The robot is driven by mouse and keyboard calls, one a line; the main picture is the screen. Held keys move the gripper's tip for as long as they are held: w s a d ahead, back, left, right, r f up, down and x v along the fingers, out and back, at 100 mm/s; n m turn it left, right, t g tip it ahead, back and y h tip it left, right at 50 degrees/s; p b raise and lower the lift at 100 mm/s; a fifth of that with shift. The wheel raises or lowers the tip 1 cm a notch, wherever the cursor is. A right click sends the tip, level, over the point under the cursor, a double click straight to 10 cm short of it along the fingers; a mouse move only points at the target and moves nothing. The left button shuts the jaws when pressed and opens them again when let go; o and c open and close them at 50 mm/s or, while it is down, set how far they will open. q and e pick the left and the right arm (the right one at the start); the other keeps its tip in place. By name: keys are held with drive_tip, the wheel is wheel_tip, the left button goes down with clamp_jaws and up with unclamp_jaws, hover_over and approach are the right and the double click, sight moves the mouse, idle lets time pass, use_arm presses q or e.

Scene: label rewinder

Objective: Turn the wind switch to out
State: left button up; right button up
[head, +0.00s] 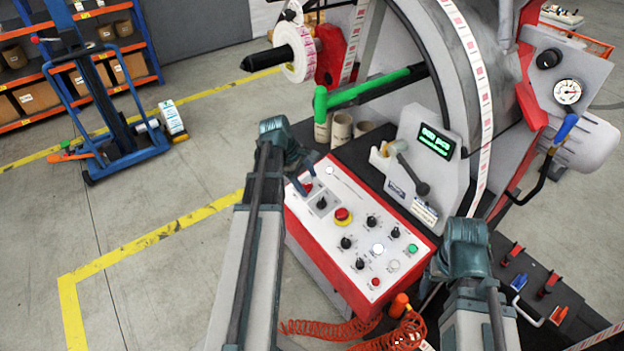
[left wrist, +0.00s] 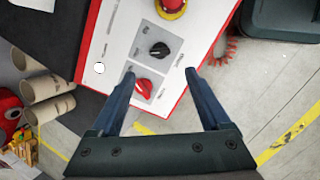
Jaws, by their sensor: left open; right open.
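The control panel (head: 360,232) is a white face with a red border, tilted on the machine's front. At its upper left a grey plate carries a black rotary switch (head: 322,202) and a red rotary switch (head: 307,186). Their labels are too small to read, so I cannot tell which is the wind switch. In the left wrist view the red switch (left wrist: 145,87) lies between my open left fingers, nearer the left one; the black switch (left wrist: 159,48) lies just past the tips. My left gripper (head: 300,185) is over this plate, holding nothing. My right gripper (head: 462,248) is by the panel's right edge, its fingers largely hidden.
A red emergency button with yellow collar (head: 343,216) sits close to the black switch. More knobs and lit buttons fill the panel's lower right. A grey lever (head: 412,176) and green display (head: 436,142) stand above. Coiled orange hose (head: 330,328) hangs below.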

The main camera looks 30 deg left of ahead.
use_arm(q)
drive_tip(key=p+v, duration=0.2)
drive_tip(key=v, duration=0.1)
drive_tip(key=shift+r, duration=0.25)
use_arm(e)
wheel_tip(320, 180, up, 3)
drive_tip(key=shift+r, duration=0.15)
use_arm(q)
drive_tip(key=s+d+f+m+g+y, duration=0.1)
drive_tip(key=s+d+m, duration=0.3)
drive_tip(key=d+m, duration=0.3)
drive_tip(key=s+d+f+m+g+y+b, duration=0.1)
drive_tip(key=s+d+m, duration=0.3)
drive_tip(key=d+m, duration=0.4)
drive_tip(key=s+d+f+m+g+y+b, duration=0.1)
drive_tip(key=s+d+m, duration=0.3)
drive_tip(key=d, duration=1.5)
drive_tip(key=shift+s+f+m+y, duration=0.3)
drive_tip(key=shift+s+m+y, duration=0.15)
drive_tip(key=shift+m, duration=1.75)
use_arm(e)
drive_tip(key=shift+f, duration=1.15)
